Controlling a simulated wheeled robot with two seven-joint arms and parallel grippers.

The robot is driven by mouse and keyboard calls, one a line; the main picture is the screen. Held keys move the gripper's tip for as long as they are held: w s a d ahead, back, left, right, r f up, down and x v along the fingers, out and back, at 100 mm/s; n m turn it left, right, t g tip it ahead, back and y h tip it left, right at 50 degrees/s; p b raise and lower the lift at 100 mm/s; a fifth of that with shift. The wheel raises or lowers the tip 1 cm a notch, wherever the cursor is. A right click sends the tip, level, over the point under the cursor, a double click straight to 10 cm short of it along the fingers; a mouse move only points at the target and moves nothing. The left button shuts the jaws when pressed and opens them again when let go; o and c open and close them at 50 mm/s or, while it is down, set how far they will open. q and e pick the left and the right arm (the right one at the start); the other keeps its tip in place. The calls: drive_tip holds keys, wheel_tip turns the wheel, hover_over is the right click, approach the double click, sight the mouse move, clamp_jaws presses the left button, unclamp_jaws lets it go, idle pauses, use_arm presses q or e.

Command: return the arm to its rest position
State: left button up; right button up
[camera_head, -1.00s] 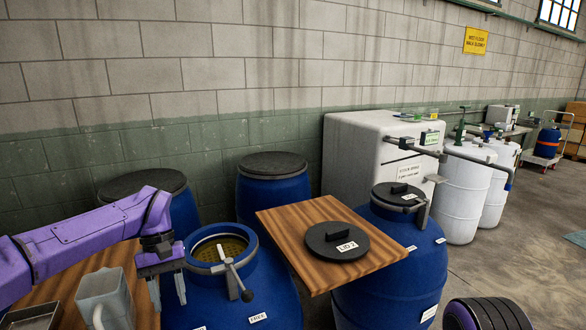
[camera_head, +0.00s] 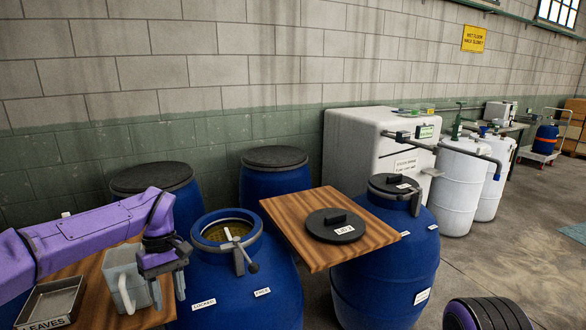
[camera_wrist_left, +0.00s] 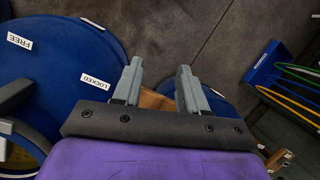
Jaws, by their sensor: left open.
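My left arm comes in from the left, and its gripper (camera_head: 169,290) hangs with fingers down between the grey jug and the open blue drum (camera_head: 238,285). The two grey fingers are apart with nothing between them; they also show apart in the left wrist view (camera_wrist_left: 158,88). The drum has its mouth uncovered, with a brownish content and a clamp lever (camera_head: 236,246) at the rim. Labels reading LOCKED and FREE are on its side, and they show in the left wrist view too. My right gripper is in neither view.
A grey jug (camera_head: 122,277) and a LEAVES tray (camera_head: 52,301) stand on a wooden surface at the left. A black lid (camera_head: 335,226) lies on a wooden board (camera_head: 293,217) between drums. A closed blue drum (camera_head: 385,270) stands right.

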use_arm(q)
drive_tip(key=a+f+n+t+y, duration=0.35)
drive_tip(key=f+n+y, duration=0.3)
drive_tip(key=f, duration=0.25)
drive_tip(key=s+d+f+m+t+y, duration=0.1)
drive_tip(key=s+f+t, duration=0.15)
drive_tip(key=f, duration=0.35)
drive_tip(key=s+d+f+m+t+y, duration=0.1)
drive_tip(key=s+f+t, duration=0.15)
drive_tip(key=f, duration=0.35)
drive_tip(key=s+d+f+m+h, duration=0.1)
drive_tip(key=s+f+m+h, duration=0.1)
drive_tip(key=s+f, duration=0.45)
drive_tip(key=s+d+f+m+h, duration=0.1)
drive_tip(key=s+f+m+h, duration=0.15)
drive_tip(key=s, duration=0.65)
drive_tip(key=s+a+f+m+g, duration=0.2)
drive_tip(key=s+a, duration=0.1)
drive_tip(key=s, duration=1)
drive_tip(key=shift+s+a+m, duration=0.15)
drive_tip(key=shift+s+m, duration=0.1)
drive_tip(key=shift+m, duration=0.05)
drive_tip(key=shift+w, duration=0.1)
